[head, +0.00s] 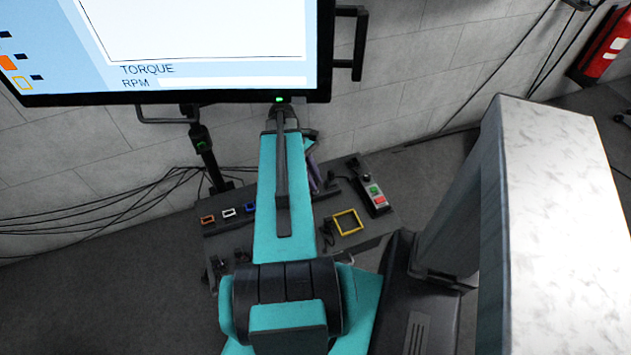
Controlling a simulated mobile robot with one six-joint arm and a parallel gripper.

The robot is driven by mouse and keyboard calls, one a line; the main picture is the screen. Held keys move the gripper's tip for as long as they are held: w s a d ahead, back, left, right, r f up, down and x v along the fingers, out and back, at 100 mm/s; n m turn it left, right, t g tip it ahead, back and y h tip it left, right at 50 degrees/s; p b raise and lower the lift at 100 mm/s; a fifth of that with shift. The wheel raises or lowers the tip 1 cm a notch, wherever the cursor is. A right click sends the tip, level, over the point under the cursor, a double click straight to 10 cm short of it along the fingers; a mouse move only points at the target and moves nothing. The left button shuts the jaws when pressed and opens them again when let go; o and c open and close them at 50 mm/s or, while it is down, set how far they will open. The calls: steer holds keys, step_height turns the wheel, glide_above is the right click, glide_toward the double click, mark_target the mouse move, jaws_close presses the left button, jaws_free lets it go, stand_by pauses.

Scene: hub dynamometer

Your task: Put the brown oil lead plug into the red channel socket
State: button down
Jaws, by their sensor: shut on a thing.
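My gripper is not visible; my teal arm reaches away over the panel and hides its middle. I cannot make out the brown oil lead plug. On the sloped dark panel (376,228), a row of framed sockets shows left of my arm: an orange one (208,219), a white one (229,212) and a blue one (249,207), partly covered at its right. No socket that is clearly red shows; the rest of the row is hidden behind my arm.
A yellow square frame (347,222) lies right of my arm, near a control box (375,196) with green and red buttons. Small dark connectors (218,266) sit at the panel's lower left. A large monitor (200,97) hangs above; black cables (120,190) run left.

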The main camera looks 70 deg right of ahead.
steer(key=shift+w+d+f+p, duration=0.3)
steer(key=shift+w+d, duration=0.4)
steer(key=shift+d, duration=0.15)
steer(key=shift+w+d+f+p, duration=0.15)
steer(key=shift+w+d+p, duration=0.15)
steer(key=shift+w+d, duration=0.5)
steer(key=shift+s, duration=0.1)
steer(key=shift+s+p, duration=0.1)
steer(key=shift+p, duration=0.2)
steer(key=shift+f+b, duration=0.45)
steer(key=shift+f, duration=1.05)
stand_by(0.8)
steer(key=c, duration=1.6)
jaws_free()
steer(key=shift+r, duration=0.2)
